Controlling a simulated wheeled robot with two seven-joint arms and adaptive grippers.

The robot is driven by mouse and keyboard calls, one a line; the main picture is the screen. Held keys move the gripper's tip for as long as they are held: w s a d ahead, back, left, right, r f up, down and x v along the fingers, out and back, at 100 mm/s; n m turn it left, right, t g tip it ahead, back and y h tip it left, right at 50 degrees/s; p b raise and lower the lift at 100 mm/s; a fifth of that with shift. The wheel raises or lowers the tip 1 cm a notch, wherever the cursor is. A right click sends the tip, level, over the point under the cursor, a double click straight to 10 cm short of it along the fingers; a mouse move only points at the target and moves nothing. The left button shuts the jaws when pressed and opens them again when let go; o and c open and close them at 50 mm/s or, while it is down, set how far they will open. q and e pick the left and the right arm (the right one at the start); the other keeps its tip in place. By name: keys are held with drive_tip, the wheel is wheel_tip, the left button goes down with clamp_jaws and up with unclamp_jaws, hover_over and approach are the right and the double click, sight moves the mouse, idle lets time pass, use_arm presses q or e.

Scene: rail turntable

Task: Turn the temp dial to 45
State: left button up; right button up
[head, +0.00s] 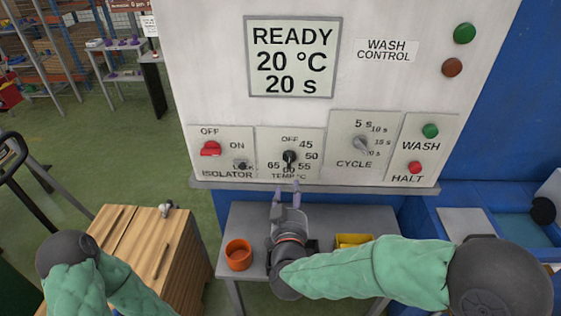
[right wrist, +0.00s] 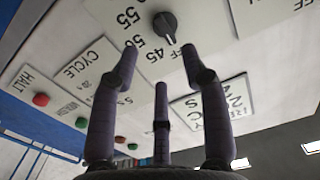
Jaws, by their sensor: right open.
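The temp dial (head: 289,157) is a dark knob on a pale plate marked OFF, 45, 50, 55, 60 and 65. It also shows in the right wrist view (right wrist: 165,24), where its light mark appears to point toward OFF. The display (head: 292,58) reads READY, 20 °C and 20 s. My right gripper (head: 288,187) is open and empty, below and in front of the dial, apart from it. In the right wrist view its spread fingers (right wrist: 160,58) point toward the dial, and one partly hides the labels. My left gripper is not in view.
The isolator switch (head: 210,149) is left of the dial; the cycle dial (head: 361,143) and the wash (head: 430,131) and halt (head: 415,167) buttons are right. A grey table (head: 232,216) below holds an orange pot (head: 238,254) and a yellow bin (head: 354,241). A wooden cabinet (head: 120,225) stands left.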

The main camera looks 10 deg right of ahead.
sight(289, 159)
drive_tip(key=r+b+x, duration=0.1)
drive_tip(key=b+x, duration=0.1)
drive_tip(key=x, duration=0.8)
drive_tip(key=shift+w+r+b, duration=0.25)
drive_tip(key=shift+w+b, duration=0.05)
drive_tip(key=shift+w, duration=0.05)
drive_tip(key=shift+d, duration=0.1)
clamp_jaws()
